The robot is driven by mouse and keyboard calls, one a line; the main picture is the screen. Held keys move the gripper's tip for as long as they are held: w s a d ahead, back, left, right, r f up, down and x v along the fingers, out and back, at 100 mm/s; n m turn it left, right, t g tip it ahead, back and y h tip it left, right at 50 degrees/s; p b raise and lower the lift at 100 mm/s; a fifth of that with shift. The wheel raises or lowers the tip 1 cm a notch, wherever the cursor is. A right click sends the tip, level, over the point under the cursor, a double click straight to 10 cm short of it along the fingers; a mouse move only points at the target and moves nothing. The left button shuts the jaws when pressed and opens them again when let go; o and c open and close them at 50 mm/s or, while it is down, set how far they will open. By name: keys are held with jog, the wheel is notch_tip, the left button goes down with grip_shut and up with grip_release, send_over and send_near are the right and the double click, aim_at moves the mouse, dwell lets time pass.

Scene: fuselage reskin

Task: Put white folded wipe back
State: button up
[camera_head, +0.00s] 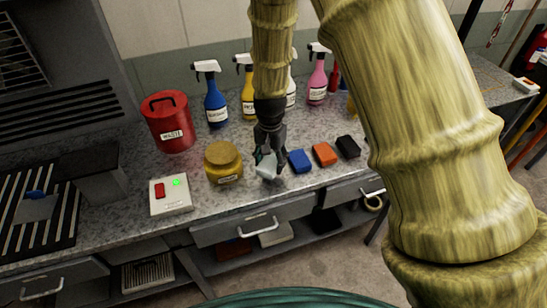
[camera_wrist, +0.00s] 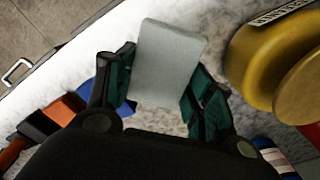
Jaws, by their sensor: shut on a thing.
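The white folded wipe (camera_head: 266,167) is a small pale block between the fingers of my gripper (camera_head: 268,152), just above or at the speckled counter (camera_head: 225,199); I cannot tell if it touches. In the wrist view the wipe (camera_wrist: 167,62) shows as a grey-white rounded slab, held between the two green-padded fingers of my gripper (camera_wrist: 158,98). To the right of it in the head view lie a blue folded wipe (camera_head: 300,160), an orange one (camera_head: 324,153) and a black one (camera_head: 347,147), in a row.
A yellow jar (camera_head: 223,162) stands just left of my gripper. A switch box (camera_head: 171,194) with a green light and a red waste can (camera_head: 167,122) are further left. Spray bottles, including a blue one (camera_head: 214,96) and a pink one (camera_head: 317,76), stand behind. Drawers (camera_head: 240,228) lie below the counter edge.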

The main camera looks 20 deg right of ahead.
aim_at(274, 162)
jog(key=shift+w+d+f+p, duration=0.1)
jog(key=shift+w+d+p, duration=0.1)
jog(key=shift+w+d, duration=0.35)
jog(key=shift+w+d+f+p, duration=0.15)
jog(key=shift+w+d, duration=0.15)
jog(key=shift+w, duration=0.3)
jog(key=shift+s+f+p, duration=0.1)
jog(key=shift+f+p, duration=0.1)
jog(key=shift+p, duration=0.1)
jog(key=shift+f+p, duration=0.7)
jog(key=shift+f, duration=0.75)
jog(key=shift+f, duration=0.2)
jog(key=o, duration=0.9)
jog(key=shift+r, duration=0.1)
jog(key=shift+r+b, duration=2.3)
jog(key=shift+r, duration=3.8)
